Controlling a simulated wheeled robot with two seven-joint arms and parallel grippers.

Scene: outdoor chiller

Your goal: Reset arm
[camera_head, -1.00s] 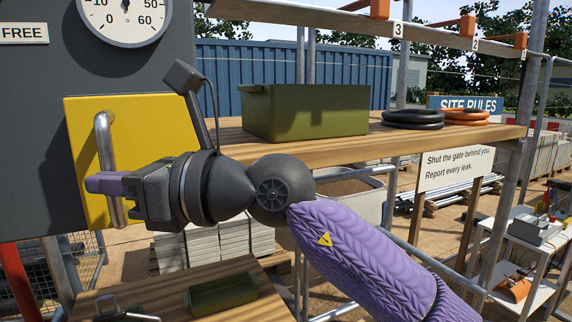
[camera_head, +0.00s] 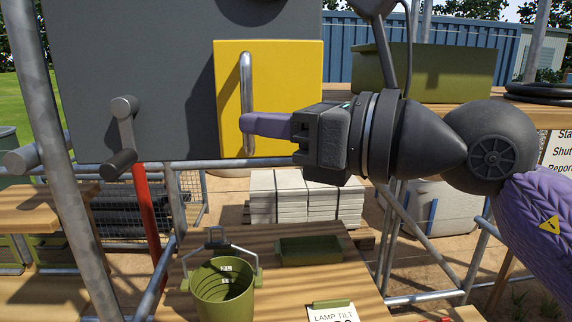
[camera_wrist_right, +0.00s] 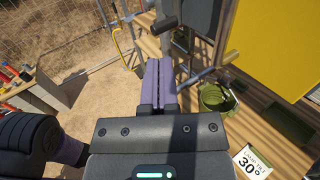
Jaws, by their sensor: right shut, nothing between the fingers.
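My right gripper (camera_head: 268,124) is shut and empty. In the head view its purple fingers point left and overlap the upright handle (camera_head: 246,80) of a yellow panel (camera_head: 290,80) on a grey cabinet (camera_head: 120,60). In the right wrist view the fingers (camera_wrist_right: 157,85) lie together, holding nothing, and the yellow panel (camera_wrist_right: 275,45) stands apart to their right. A dark and purple part of mine shows at the lower left of that view; I cannot tell whether it is the left gripper. The head view does not show the left gripper.
A green bucket (camera_head: 224,290) and a shallow green tray (camera_head: 310,250) stand on a wooden bench (camera_head: 265,280) below, near a LAMP TILT card (camera_head: 333,312). A crank lever (camera_head: 124,135) sticks out from the cabinet's left. A green box (camera_head: 440,72) stands on the right shelf.

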